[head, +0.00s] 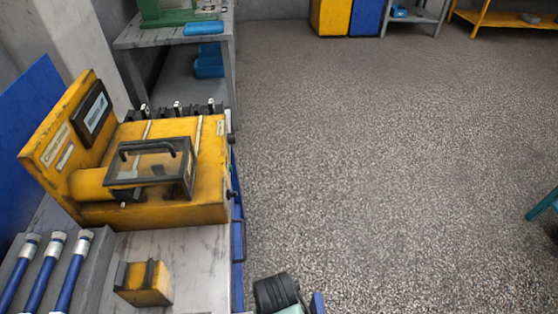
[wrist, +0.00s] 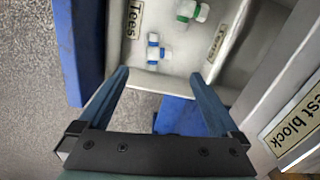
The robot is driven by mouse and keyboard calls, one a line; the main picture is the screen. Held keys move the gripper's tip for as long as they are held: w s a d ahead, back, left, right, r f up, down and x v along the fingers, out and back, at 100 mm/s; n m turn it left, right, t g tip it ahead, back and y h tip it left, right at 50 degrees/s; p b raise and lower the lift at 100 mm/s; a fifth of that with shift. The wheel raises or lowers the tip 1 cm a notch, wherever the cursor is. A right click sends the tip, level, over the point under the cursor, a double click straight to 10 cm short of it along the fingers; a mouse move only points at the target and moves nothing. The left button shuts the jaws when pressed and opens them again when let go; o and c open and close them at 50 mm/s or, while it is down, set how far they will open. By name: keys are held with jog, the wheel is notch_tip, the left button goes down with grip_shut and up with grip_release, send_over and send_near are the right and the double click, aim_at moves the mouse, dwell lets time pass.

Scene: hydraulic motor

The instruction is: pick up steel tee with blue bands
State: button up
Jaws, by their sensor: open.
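The steel tee with blue bands (wrist: 155,50) lies in a light grey bin (wrist: 150,78) with a label reading "Tees", in the wrist view. My gripper (wrist: 160,74) is open, and its two fingers point toward the bin. The tee shows just beyond the fingertips, between their lines and a little nearer the left one. Nothing is between the fingers in contact with them. I cannot tell the height of the fingertips above the tee. The tee does not show in the head view.
A tee with green bands (wrist: 190,11) lies beyond, to the right, in the wrist view. A "Test block" label (wrist: 297,120) is at the right.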

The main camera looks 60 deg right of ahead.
notch_tip(320, 180, down, 6)
jog(key=shift+b, duration=0.4)
jog(key=shift+d+f+b, duration=0.15)
jog(key=shift+f+b, duration=0.3)
jog(key=shift+f, duration=2.15)
grip_shut()
